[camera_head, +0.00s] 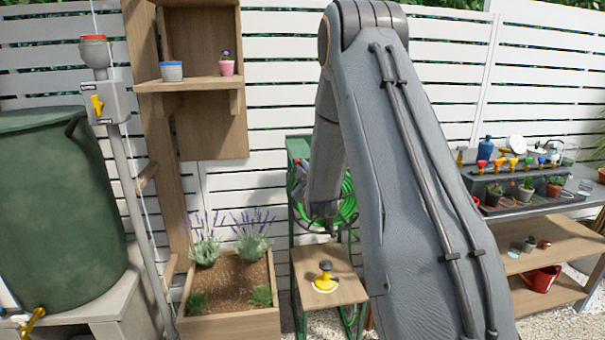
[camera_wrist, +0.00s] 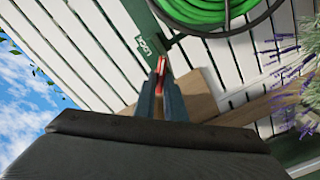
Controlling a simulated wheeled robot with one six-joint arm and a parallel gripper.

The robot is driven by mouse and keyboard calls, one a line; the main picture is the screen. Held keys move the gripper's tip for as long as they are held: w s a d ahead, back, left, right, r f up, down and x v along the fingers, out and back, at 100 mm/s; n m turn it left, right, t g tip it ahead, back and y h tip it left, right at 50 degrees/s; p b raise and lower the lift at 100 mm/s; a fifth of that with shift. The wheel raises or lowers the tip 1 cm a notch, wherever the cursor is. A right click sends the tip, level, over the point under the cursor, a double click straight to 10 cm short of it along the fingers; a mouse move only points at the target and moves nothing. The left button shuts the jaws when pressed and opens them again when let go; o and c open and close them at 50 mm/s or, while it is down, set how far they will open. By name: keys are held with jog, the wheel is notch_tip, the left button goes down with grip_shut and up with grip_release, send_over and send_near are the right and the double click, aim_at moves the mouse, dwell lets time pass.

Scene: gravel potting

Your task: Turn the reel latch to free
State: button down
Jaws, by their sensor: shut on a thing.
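The hose reel (camera_head: 347,207) with its green hose stands against the fence in the head view, partly hidden behind my arm. In the wrist view the coiled green hose (camera_wrist: 215,12) shows at the top. A green plate (camera_wrist: 150,45) with white lettering, which seems to read "LOCK", is on the reel's frame. My gripper (camera_wrist: 160,80) is at this plate, its two fingers close together. A narrow red piece, seemingly the reel latch (camera_wrist: 161,66), shows between the fingertips, and they are shut on it. Most of the latch is hidden by the fingers.
A small wooden shelf (camera_head: 338,290) with a yellow, black-knobbed item (camera_head: 325,277) lies below the reel. A wooden planter (camera_head: 230,323) with lavender stands to its left. A potting bench (camera_head: 545,208) with pots and bottles is at the right.

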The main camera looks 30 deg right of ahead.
jog(key=shift+f+n+b, duration=0.15)
jog(key=shift+n+b, duration=1)
jog(key=shift+n, duration=0.8)
jog(key=shift+f+n+b, duration=0.1)
jog(key=shift+n+b, duration=1.05)
jog(key=shift+n, duration=1.1)
jog(key=c, duration=1.8)
grip_release()
jog(key=shift+b+v, duration=0.65)
jog(key=shift+v, duration=3.3)
jog(key=shift+a, duration=0.1)
